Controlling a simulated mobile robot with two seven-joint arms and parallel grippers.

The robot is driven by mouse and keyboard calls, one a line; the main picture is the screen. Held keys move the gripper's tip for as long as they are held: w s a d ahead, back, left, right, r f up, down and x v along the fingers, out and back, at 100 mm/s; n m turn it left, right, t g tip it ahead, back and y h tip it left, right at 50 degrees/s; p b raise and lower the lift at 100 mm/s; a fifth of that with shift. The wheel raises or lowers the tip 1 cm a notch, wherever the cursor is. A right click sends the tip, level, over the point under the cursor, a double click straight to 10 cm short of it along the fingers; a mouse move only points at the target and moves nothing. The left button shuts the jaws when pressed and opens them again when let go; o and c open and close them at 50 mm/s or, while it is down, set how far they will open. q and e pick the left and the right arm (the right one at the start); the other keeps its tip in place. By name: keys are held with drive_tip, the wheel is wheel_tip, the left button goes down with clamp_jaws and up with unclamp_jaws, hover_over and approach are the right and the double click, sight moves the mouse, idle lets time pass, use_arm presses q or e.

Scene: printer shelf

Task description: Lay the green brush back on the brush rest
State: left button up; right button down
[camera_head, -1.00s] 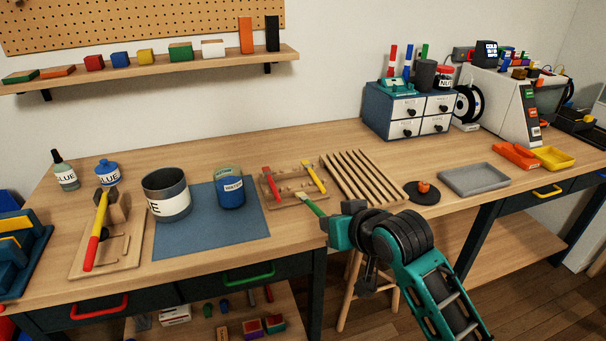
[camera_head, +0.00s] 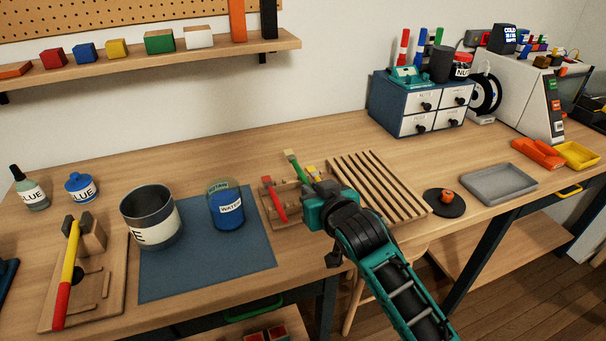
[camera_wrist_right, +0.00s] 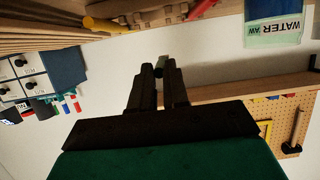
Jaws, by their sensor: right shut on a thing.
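The green brush (camera_head: 296,167) is held in my right gripper (camera_head: 316,187), its pale tip pointing up and back, at the brush rest in the head view. The wooden brush rest (camera_head: 285,222) stands right of the blue mat, with a red brush (camera_head: 275,200) on its left part. A yellow brush (camera_head: 311,170) shows partly behind my gripper. In the right wrist view my fingers (camera_wrist_right: 161,85) are closed around the brush, seen nearly end-on (camera_wrist_right: 162,66). The gripper hides the rest's right part; I cannot tell whether the brush touches it. My left gripper is out of view.
A blue water cup (camera_head: 226,208) and a grey can (camera_head: 150,218) stand on the blue mat (camera_head: 190,277) to the left. A slatted wooden rack (camera_head: 378,185) lies close on the right. Bare tabletop shows behind the rest.

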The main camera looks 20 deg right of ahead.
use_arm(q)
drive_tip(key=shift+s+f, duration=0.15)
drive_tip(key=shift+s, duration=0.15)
use_arm(e)
drive_tip(key=shift+r, duration=0.1)
drive_tip(key=shift+f+b, duration=1.15)
drive_tip(key=shift+f, duration=1.05)
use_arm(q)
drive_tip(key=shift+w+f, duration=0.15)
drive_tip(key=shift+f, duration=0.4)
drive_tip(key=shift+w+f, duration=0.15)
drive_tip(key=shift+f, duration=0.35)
use_arm(e)
drive_tip(key=shift+f, duration=0.1)
use_arm(q)
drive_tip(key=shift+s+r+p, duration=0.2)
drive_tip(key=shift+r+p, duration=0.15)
drive_tip(key=shift+p, duration=0.05)
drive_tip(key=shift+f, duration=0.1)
use_arm(e)
drive_tip(key=shift+f, duration=0.45)
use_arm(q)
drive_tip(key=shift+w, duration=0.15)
use_arm(e)
drive_tip(key=shift+f, duration=0.25)
